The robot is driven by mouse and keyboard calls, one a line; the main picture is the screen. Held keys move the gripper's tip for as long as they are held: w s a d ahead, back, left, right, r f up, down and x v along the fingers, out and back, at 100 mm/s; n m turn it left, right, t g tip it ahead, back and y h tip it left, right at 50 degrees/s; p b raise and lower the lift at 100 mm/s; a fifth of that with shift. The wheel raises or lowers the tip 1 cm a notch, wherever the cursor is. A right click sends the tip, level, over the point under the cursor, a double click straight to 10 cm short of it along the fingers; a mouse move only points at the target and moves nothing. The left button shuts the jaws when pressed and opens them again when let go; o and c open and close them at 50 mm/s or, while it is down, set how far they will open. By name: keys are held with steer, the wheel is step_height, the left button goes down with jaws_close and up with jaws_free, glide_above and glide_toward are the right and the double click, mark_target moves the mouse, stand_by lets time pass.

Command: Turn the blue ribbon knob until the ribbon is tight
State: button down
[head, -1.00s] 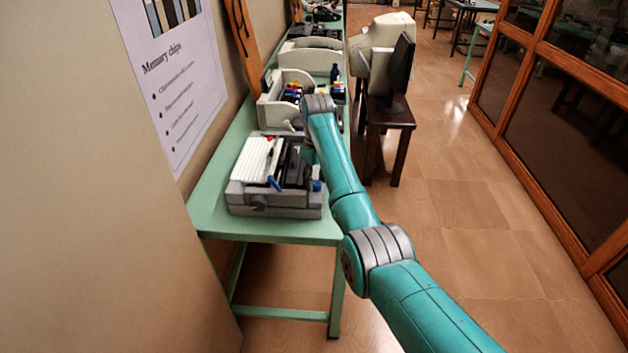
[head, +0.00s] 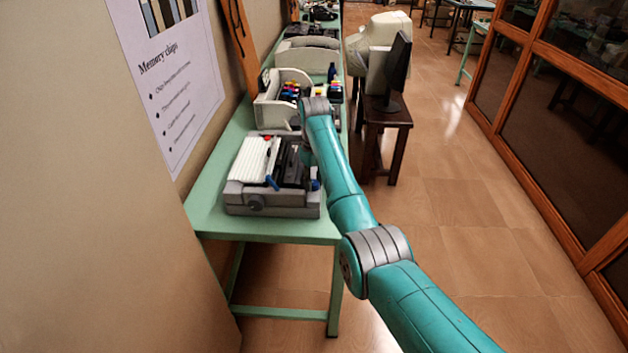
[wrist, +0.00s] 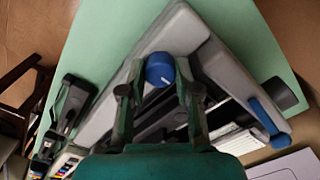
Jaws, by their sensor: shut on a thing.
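The blue ribbon knob (wrist: 159,69) sits on the grey printer-like machine (wrist: 240,72). It has a white mark on its side. In the wrist view my gripper (wrist: 160,75) has one dark finger on each side of the knob and is shut on it. In the head view the knob (head: 315,185) shows at the right front of the machine (head: 270,205), just below my gripper, which is mostly hidden by my arm. The ribbon itself cannot be made out.
A blue lever (head: 271,183) stands at the machine's front and also shows in the wrist view (wrist: 268,116). The machine rests on a green table (head: 215,205). Behind it is a cream unit with coloured cartridges (head: 285,90). A monitor on a dark stool (head: 388,115) stands to the right.

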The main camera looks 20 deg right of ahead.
steer(key=m, duration=0.4)
steer(key=shift+m, duration=0.3)
steer(key=m, duration=0.4)
steer(key=shift+m, duration=0.3)
steer(key=m, duration=0.4)
steer(key=shift+m, duration=0.3)
steer(key=m, duration=2.3)
